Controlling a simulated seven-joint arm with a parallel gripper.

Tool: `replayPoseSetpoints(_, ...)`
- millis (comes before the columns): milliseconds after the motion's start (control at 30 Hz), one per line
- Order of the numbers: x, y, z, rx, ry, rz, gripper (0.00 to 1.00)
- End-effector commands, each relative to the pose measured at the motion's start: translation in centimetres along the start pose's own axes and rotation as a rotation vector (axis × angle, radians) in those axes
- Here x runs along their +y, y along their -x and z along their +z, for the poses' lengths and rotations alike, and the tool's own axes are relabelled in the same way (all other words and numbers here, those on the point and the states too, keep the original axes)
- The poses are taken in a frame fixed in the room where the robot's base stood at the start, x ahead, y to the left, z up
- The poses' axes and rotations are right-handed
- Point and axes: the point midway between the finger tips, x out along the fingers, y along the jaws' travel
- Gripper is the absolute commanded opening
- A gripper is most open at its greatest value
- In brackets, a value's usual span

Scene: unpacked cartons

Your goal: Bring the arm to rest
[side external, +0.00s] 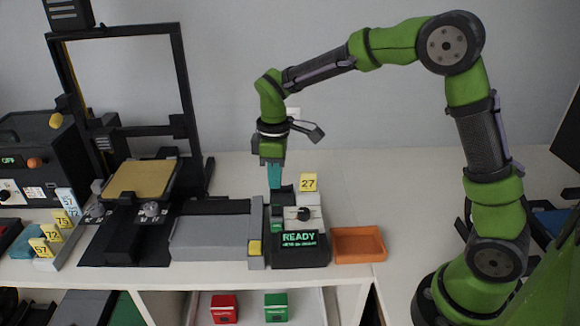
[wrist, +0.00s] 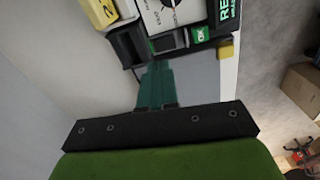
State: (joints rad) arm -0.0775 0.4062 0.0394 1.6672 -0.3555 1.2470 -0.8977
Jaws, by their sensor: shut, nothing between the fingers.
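My gripper (side external: 275,178) hangs from my green arm and points down, just behind and left of a small black device (side external: 299,252) whose screen reads READY. Its teal fingers are shut with nothing between them. In the wrist view the teal fingers (wrist: 155,75) lie together, pointing toward the device's dark slot part. The device (wrist: 195,25) shows there with its white dial panel, green OK button and a yellow tag. Whether the fingertips touch the device cannot be told.
An orange tray (side external: 358,244) sits right of the device. A grey box (side external: 210,240), a black-framed printer (side external: 125,190) and numbered yellow tags (side external: 55,236) stand to the left. Red (side external: 224,308) and green (side external: 276,307) boxes lie on the shelf below. The tabletop behind the tray is clear.

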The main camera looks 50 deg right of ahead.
Motion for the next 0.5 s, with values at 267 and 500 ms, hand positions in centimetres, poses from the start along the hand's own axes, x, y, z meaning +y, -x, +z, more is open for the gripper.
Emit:
replayPoseSetpoints(267,-3.3,2.9,4.4,0.122,-0.416,-0.013,0.0)
replayPoseSetpoints(500,-6.7,6.9,9.6,0.319,-0.758,-0.036,0.0)
